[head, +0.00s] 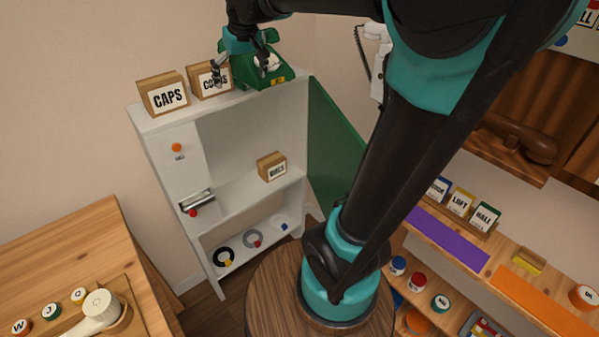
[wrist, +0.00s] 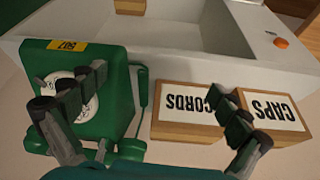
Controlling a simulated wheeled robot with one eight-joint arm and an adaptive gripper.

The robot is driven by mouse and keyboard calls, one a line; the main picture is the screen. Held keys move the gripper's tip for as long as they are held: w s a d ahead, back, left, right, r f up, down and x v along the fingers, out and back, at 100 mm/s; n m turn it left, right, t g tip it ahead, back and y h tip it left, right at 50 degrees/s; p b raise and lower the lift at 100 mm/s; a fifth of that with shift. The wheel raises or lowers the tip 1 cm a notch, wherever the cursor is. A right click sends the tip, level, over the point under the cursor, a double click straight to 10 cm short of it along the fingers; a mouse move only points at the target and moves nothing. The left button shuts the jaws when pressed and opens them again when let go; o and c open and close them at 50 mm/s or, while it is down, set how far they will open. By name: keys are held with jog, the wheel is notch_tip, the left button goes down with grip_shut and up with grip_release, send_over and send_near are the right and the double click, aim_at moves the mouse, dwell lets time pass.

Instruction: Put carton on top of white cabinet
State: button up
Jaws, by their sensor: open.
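The white cabinet (head: 150,122) stands against the wall. On its top are a brown carton labelled CAPS (head: 163,94), a second carton, its label partly hidden and apparently CORDS (head: 203,81), and a green dial phone (head: 259,68). A third small labelled carton (head: 271,167) sits on the cabinet's middle shelf. My gripper (head: 243,68) is open above the cabinet top, near the CORDS carton and phone. In the wrist view, one finger overlaps the green phone (wrist: 92,112); the other crosses the CORDS carton (wrist: 180,108) beside the CAPS carton (wrist: 272,112). Nothing is held.
A wooden desk (head: 60,250) is at left, with a cream handset (head: 95,315) and labelled caps. A round wooden stool-like top (head: 270,290) is in front. A shelf with small boxes (head: 461,203) stands right.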

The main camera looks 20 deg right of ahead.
jog(key=s+d+f+m, duration=0.1)
jog(key=s+d+f, duration=0.2)
jog(key=s+f, duration=0.4)
jog(key=s+d+f+m, duration=0.1)
jog(key=s+d+f, duration=0.3)
jog(key=s+f, duration=0.3)
jog(key=s+d+f+m+h, duration=0.1)
jog(key=s+d+f, duration=0.3)
jog(key=f, duration=0.8)
jog(key=s, duration=0.2)
jog(key=shift+s+d+f, duration=0.2)
jog(key=shift+s+d, duration=0.05)
jog(key=shift+s, duration=0.15)
